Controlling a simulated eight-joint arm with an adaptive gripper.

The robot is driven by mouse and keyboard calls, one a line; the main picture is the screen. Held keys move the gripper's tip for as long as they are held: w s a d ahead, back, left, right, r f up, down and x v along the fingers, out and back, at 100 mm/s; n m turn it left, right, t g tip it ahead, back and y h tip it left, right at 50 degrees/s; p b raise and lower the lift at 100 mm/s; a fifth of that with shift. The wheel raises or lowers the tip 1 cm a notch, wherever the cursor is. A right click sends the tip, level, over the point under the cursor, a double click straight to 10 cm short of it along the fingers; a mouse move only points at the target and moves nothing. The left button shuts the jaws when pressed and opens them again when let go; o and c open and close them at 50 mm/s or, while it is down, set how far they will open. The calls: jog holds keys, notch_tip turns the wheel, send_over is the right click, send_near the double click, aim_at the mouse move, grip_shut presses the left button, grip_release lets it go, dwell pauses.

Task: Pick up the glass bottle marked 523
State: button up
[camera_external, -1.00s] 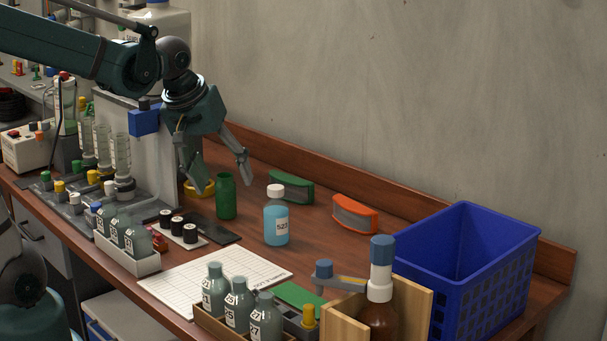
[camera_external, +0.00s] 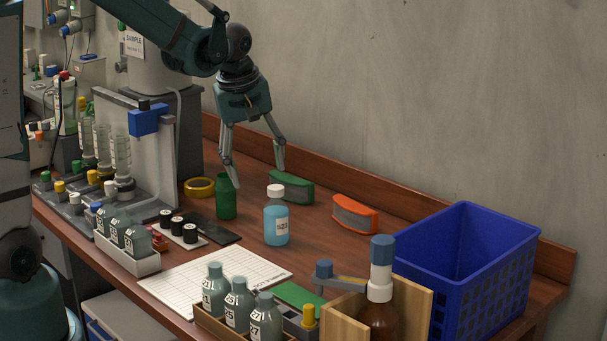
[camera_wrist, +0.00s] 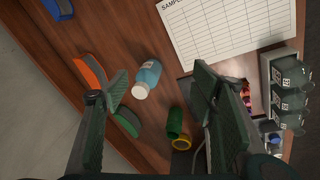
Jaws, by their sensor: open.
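A blue bottle (camera_external: 277,222) with a white cap stands upright on the wooden bench; its white label is small and seems to read 523. It also shows in the wrist view (camera_wrist: 149,75), near the middle between my fingers. My gripper (camera_external: 256,172) is open and empty, pointing down above the bench, behind and a little left of the blue bottle in the external view. A green bottle (camera_external: 226,198) stands left of the blue one, near my left finger.
Behind stand green (camera_external: 293,187) and orange (camera_external: 354,216) curved blocks; yellow tape (camera_external: 199,187) lies left. A blue crate (camera_external: 480,265) is at right. Labelled grey-green bottles stand in a wooden tray (camera_external: 213,325) and a white tray (camera_external: 130,262). A paper sheet (camera_external: 190,284) lies in front.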

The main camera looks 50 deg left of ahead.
aim_at(276, 187)
jog(key=w+a+f+n+p, duration=0.1)
jog(key=w+f+n, duration=0.1)
jog(key=w+f, duration=0.1)
jog(key=w+a+f+n+g+p, duration=0.1)
jog(key=w+a+f+n+p, duration=0.1)
jog(key=w, duration=0.1)
jog(key=w+a+f+n+g+p, duration=0.1)
jog(key=w+f+n+p, duration=0.1)
jog(key=w+f, duration=0.1)
jog(key=shift+a+f, duration=0.2)
jog(key=shift+f, duration=0.1)
jog(key=shift+w+a+f+n+g, duration=0.15)
jog(key=shift+w+f+n, duration=0.1)
jog(key=shift+f, duration=0.15)
jog(key=shift+w+a+f+n+g, duration=0.15)
jog(key=shift+w+f+n, duration=0.1)
jog(key=shift+f, duration=0.3)
jog(key=shift+f, duration=1.3)
jog(key=shift+f, duration=0.1)
jog(key=shift+f, duration=2.5)
jog(key=c, duration=1.2)
